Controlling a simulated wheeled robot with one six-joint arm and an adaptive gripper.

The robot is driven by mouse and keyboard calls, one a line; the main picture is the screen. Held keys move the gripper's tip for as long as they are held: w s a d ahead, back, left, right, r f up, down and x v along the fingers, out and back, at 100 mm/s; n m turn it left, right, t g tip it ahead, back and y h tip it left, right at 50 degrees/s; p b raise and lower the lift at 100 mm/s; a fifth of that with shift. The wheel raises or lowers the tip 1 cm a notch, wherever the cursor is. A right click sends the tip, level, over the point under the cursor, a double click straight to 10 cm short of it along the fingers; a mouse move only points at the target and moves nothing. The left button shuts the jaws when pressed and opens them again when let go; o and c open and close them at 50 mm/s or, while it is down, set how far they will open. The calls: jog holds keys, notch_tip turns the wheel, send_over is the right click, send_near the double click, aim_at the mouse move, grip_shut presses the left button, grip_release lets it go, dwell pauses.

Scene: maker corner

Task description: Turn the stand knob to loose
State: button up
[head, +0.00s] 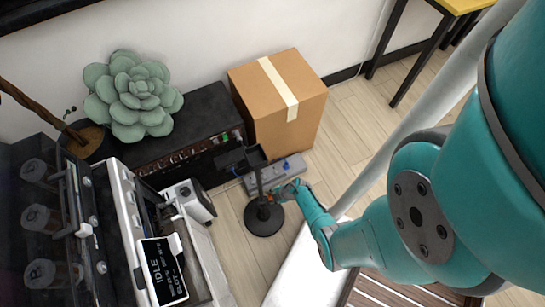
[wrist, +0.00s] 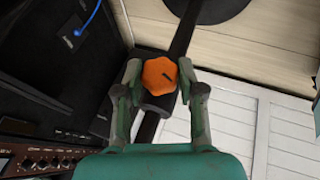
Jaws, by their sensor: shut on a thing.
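The stand (head: 263,216) is black with a round base on the wooden floor and an upright pole. Its orange knob (wrist: 160,76) has a lobed rim and a dark pointer line and sits on the pole in the wrist view. My gripper (wrist: 160,82) is shut on the knob, one finger on its left and one on its right. In the head view my gripper (head: 285,192) reaches the stand from the right and mostly hides the knob. I see no loose or tight marking.
A grey power strip (head: 262,181) lies behind the stand. A cardboard box (head: 285,95) and a black cabinet (head: 195,115) stand further back. A machine with an IDLE screen (head: 163,272) is at the lower left. Some wooden floor (head: 345,140) is bare to the right.

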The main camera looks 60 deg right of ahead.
jog(key=shift+s+a+f+n+t+h, duration=0.1)
jog(key=shift+n+t+h, duration=0.15)
jog(key=shift+t+h, duration=0.6)
jog(key=shift+s+f+n+t+h, duration=0.1)
jog(key=shift+n+t+h, duration=0.2)
jog(key=shift+t, duration=0.95)
jog(key=shift+t+h, duration=0.35)
jog(key=shift+t, duration=0.25)
jog(key=o, duration=1.1)
jog(key=shift+o, duration=0.2)
jog(key=shift+a+r, duration=0.1)
jog(key=shift+r, duration=4.9)
jog(key=shift+w, duration=0.1)
